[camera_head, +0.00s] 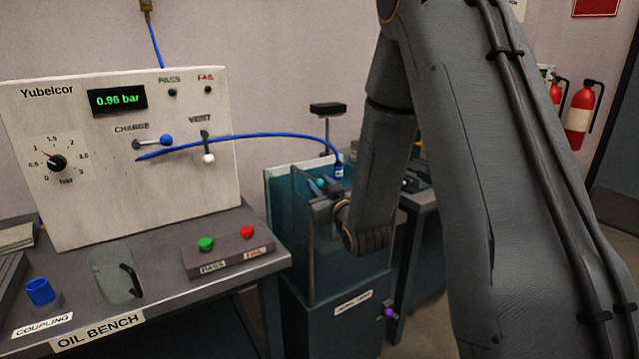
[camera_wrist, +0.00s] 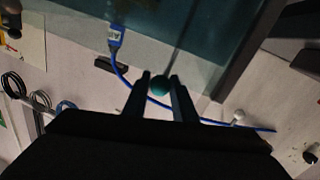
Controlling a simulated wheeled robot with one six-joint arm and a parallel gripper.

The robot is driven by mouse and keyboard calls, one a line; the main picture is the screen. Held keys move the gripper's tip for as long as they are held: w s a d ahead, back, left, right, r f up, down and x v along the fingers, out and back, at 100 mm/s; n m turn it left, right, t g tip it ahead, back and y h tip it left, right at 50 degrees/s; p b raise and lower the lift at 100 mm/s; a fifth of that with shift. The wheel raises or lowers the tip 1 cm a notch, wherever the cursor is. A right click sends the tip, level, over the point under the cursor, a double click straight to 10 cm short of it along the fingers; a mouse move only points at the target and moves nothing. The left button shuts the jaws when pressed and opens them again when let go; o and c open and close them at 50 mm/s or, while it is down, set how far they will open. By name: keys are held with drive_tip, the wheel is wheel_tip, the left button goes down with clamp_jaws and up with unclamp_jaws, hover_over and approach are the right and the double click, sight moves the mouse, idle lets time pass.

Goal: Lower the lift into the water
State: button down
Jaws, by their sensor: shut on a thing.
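The water tank (camera_head: 282,215), a glass box of teal water, stands right of the bench; its glass (camera_wrist: 205,30) fills the top of the wrist view. My gripper (camera_head: 322,190) is at the tank's upper rim. In the wrist view its fingers (camera_wrist: 160,78) are shut on a teal knob (camera_wrist: 160,86), which seems to be the lift's handle. The knob (camera_head: 321,183) shows small in the head view. A thin rod (camera_wrist: 176,50) runs from near it. A blue hose's end fitting (camera_head: 338,171) hangs by the tank top. The lift's lower part is hidden by my arm and the glass.
A white test panel (camera_head: 120,215) reads 0.96 bar, with its blue hose (camera_head: 250,136) arching to the tank. The oil bench holds a button box (camera_head: 228,252), a clear jug (camera_head: 117,280) and a blue cup (camera_head: 40,292). A purple knob (camera_head: 389,312) sits low on the tank stand.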

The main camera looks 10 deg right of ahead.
drive_tip(key=shift+s+f, duration=0.1)
drive_tip(key=shift+f, duration=0.35)
drive_tip(key=c, duration=1.5)
unclamp_jaws()
drive_tip(key=shift+c, duration=0.2)
drive_tip(key=shift+o, duration=0.4)
drive_tip(key=shift+r, duration=0.1)
drive_tip(key=shift+r, duration=0.1)
drive_tip(key=s+d, duration=0.1)
drive_tip(key=s, duration=0.6)
drive_tip(key=shift+s, duration=0.3)
drive_tip(key=shift+s, duration=0.1)
